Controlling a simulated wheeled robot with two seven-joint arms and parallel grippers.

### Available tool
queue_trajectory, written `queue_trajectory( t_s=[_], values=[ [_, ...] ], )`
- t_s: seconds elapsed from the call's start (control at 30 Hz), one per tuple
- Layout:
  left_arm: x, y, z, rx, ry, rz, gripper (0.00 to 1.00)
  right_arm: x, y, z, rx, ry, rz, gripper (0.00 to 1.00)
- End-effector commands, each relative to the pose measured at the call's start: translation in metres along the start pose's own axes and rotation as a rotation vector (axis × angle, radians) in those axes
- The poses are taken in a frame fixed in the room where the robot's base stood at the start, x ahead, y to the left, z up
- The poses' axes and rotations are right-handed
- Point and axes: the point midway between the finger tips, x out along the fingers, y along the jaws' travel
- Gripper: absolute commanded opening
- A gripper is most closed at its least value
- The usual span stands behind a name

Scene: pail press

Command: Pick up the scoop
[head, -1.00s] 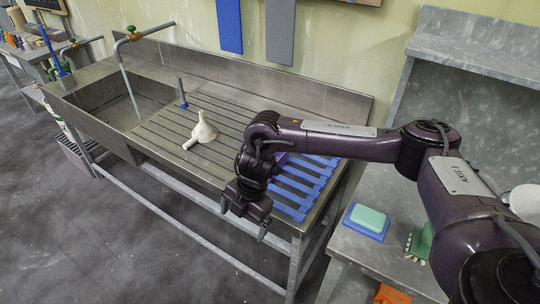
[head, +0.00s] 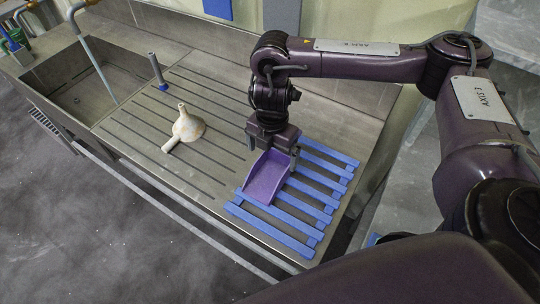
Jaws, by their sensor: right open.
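A purple scoop (head: 265,179) lies on a blue slatted rack (head: 317,210) at the right end of the metal sink bench. Its pan points towards the front of the bench. My right gripper (head: 273,154) is over the scoop's rear end, pointing down, with its fingers open and spread to either side. The gripper hides the rear of the scoop, so its handle and any contact cannot be made out. My left gripper is not in view.
A cream funnel-like vessel (head: 187,127) stands on the ribbed drainboard (head: 222,161) left of the rack. A grey post with a blue base (head: 157,70) stands behind it, near the sink basin (head: 80,84). The drainboard between vessel and rack is clear.

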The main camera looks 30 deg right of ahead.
Motion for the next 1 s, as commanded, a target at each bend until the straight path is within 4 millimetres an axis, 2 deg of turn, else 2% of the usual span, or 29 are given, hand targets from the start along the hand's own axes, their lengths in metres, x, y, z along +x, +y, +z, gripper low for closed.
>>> queue_trajectory(
  t_s=[0.1,0.3,0.37,0.47,0.6,0.73,0.87,1.0],
  values=[
    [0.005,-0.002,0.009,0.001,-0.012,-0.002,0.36,0.016,-0.001,-0.001,-0.001,0.004,-0.003,1.0],
    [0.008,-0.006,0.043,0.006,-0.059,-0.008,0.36,0.036,0.001,0.0,0.001,0.004,-0.004,1.0],
    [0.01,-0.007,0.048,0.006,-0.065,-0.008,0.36,0.045,0.002,0.001,0.001,0.004,-0.005,1.0],
    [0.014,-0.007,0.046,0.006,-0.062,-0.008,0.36,0.06,0.004,0.001,0.001,0.004,-0.005,1.0],
    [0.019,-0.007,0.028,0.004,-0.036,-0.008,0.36,0.073,0.004,0.002,0.0,0.003,-0.002,1.0],
    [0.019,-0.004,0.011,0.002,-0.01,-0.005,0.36,0.075,0.004,0.002,0.0,0.002,-0.002,1.0],
    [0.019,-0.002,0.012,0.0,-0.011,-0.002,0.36,0.074,0.004,0.002,0.0,0.001,-0.001,1.0],
    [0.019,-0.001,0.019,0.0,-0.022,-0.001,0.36,0.074,0.004,0.002,0.0,0.001,-0.001,0.84]
  ],
)
